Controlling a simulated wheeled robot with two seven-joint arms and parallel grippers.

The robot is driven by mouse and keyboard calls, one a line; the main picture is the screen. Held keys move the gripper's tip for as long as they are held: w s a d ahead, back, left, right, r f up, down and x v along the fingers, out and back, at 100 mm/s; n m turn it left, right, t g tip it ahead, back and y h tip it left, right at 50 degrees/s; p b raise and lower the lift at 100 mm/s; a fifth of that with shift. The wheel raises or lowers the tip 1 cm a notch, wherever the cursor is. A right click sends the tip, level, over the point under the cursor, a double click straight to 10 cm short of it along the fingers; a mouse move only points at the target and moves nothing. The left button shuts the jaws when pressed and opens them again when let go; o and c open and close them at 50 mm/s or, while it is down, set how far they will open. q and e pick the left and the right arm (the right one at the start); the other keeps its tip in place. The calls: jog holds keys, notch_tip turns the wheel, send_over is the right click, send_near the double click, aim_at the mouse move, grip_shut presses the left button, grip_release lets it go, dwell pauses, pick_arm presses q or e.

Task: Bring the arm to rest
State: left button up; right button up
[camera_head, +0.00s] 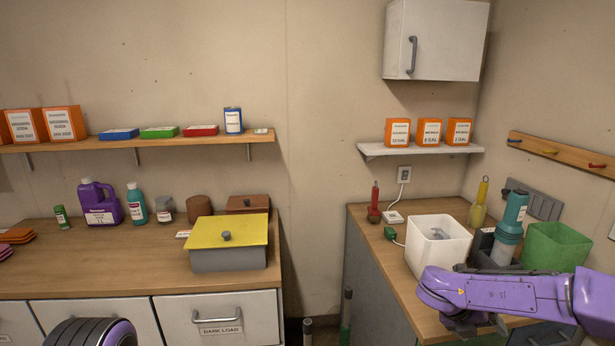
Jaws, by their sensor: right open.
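My right arm (505,291), purple, comes in from the lower right and reaches left over the front of the right counter. My right gripper (478,323) shows as dark parts below the purple link, partly hidden by it. It is open, and I see nothing held in it. A purple and black part of my left arm (90,333) shows at the bottom left edge. My left gripper is out of view.
Close behind my right arm stand a white bin (428,258), a teal bottle (511,216) and a green bin (556,246) on the right counter (390,262). A yellow-lidded box (228,260) stands on the left counter (90,275). A gap separates the counters.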

jog(key=s+a+f+n+t+y, duration=0.1)
jog(key=s+a+f+n+t, duration=0.25)
jog(key=s+f+n, duration=0.55)
jog(key=s+a+f+n+t, duration=0.2)
jog(key=s+a+f+n, duration=0.25)
jog(key=f+n, duration=0.8)
jog(key=s+a+f+n+g+y, duration=0.1)
jog(key=s+f+n+y, duration=0.1)
jog(key=s+n, duration=0.4)
jog(key=s+a+f+n+g+y+b, duration=0.1)
jog(key=s+a+n+y, duration=0.1)
jog(key=s+n, duration=0.5)
jog(key=s, duration=0.6)
jog(key=shift+f+g, duration=0.35)
jog(key=shift+f, duration=0.05)
